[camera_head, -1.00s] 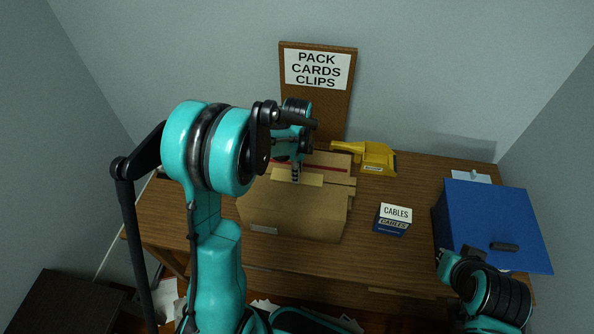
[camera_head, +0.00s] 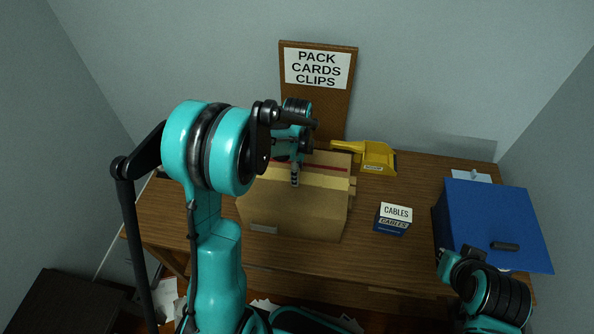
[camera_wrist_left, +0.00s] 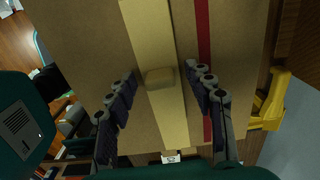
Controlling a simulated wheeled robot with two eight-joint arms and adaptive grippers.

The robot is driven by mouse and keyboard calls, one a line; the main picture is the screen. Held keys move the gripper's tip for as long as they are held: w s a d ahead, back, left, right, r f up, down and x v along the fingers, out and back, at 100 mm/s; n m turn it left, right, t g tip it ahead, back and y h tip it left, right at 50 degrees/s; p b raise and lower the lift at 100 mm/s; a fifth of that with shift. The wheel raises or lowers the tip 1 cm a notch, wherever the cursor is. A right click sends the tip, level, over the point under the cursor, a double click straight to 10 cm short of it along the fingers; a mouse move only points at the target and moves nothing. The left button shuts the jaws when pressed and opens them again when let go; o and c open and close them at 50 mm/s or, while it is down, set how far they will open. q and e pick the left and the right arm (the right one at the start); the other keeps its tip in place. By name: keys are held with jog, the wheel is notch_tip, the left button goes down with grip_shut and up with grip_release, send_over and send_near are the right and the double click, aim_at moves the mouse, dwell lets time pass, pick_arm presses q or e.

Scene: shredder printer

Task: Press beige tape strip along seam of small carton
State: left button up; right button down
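The brown carton (camera_head: 290,215) stands on the desk. A long beige tape strip (camera_wrist_left: 148,30) runs along its top, beside a red stripe; the strip also shows in the head view (camera_head: 325,180). A small tan block (camera_wrist_left: 160,78) sits on the strip in the left wrist view. My left gripper (camera_wrist_left: 161,72) is over the carton top with its fingers apart, one on each side of the block, and clear of it. In the head view its tip (camera_head: 295,181) is at the strip. My right gripper (camera_head: 447,260) is low at the right, its fingers too small to judge.
A yellow tape dispenser (camera_head: 375,157) lies behind the carton to the right. A small CABLES box (camera_head: 393,219) and a large blue box (camera_head: 490,225) stand further right. A sign board (camera_head: 318,75) stands behind. Desk between carton and CABLES box is clear.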

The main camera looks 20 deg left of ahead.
pick_arm(q)
notch_tip(320, 180, up, 12)
jog(key=s+d+n+t+b, duration=0.1)
jog(key=s+d+n+t, duration=0.2)
jog(key=s+n, duration=0.4)
jog(key=s+d+n+t+b, duration=0.1)
jog(key=s+d+n+t, duration=0.3)
jog(key=s+n, duration=0.4)
jog(key=shift+s+d+f+b, duration=0.2)
jog(key=shift+s+f+b, duration=0.15)
jog(key=shift+s, duration=0.6)
dwell(0.9)
